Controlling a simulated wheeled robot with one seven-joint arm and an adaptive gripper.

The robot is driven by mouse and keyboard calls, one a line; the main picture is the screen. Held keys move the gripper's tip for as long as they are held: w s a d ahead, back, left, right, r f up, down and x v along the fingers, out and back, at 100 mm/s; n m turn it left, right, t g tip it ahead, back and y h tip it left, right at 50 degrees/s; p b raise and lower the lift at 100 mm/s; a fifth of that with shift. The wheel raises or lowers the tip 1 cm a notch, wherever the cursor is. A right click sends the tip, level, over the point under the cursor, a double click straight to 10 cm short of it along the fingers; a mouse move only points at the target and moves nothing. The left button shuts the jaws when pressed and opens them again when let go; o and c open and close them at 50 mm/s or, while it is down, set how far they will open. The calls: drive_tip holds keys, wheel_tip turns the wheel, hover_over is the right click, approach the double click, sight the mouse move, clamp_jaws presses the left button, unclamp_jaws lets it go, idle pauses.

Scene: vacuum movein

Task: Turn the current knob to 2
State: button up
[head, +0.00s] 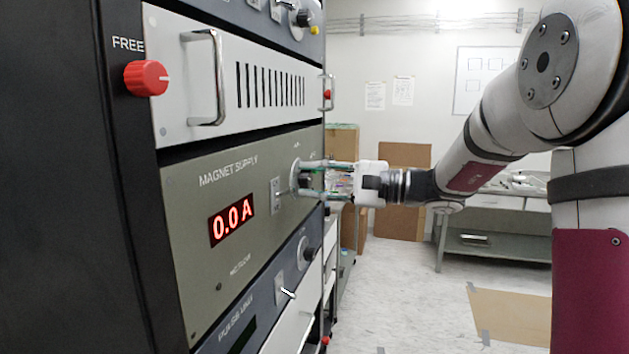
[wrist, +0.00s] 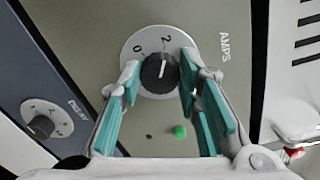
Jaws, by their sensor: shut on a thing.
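The current knob (wrist: 160,72) is a black round knob on a pale dial (wrist: 133,45) marked 0 and 2, beside the word AMPS. Its white pointer line points up toward the 2. The knob is on the grey-green MAGNET SUPPLY panel (head: 198,230), whose red display (head: 231,220) reads 0.0 A. My gripper (wrist: 158,82) has its teal-padded fingers on either side of the knob and is shut on it. In the head view my gripper reaches the dial from the right, and its fingers partly hide the knob.
A toggle switch (head: 277,199) is left of the dial. A green light or button (wrist: 179,132) is below the knob. A DELAY knob (wrist: 40,126) is on the neighbouring panel. A metal handle (head: 206,78) sticks out above. Open floor (head: 400,280) lies to the right.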

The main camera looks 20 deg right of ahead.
drive_tip(key=o, duration=1.1)
drive_tip(key=shift+o, duration=0.2)
drive_tip(key=v, duration=1.2)
drive_tip(key=s+a+f+n+g+h, duration=0.2)
drive_tip(key=s+a+f+g+h, duration=0.15)
drive_tip(key=s+a, duration=0.35)
drive_tip(key=s+a+f+n+g+h, duration=0.3)
drive_tip(key=s+a+f+g, duration=0.1)
drive_tip(key=s+a, duration=0.35)
drive_tip(key=s+d+f+n+t+h, duration=0.1)
drive_tip(key=s+d+f+n+h, duration=0.1)
drive_tip(key=s+h, duration=0.2)
drive_tip(key=s+d+f+n+t+h, duration=0.2)
drive_tip(key=s+d+n+h, duration=0.1)
drive_tip(key=s, duration=0.3)
drive_tip(key=shift+h, duration=0.75)
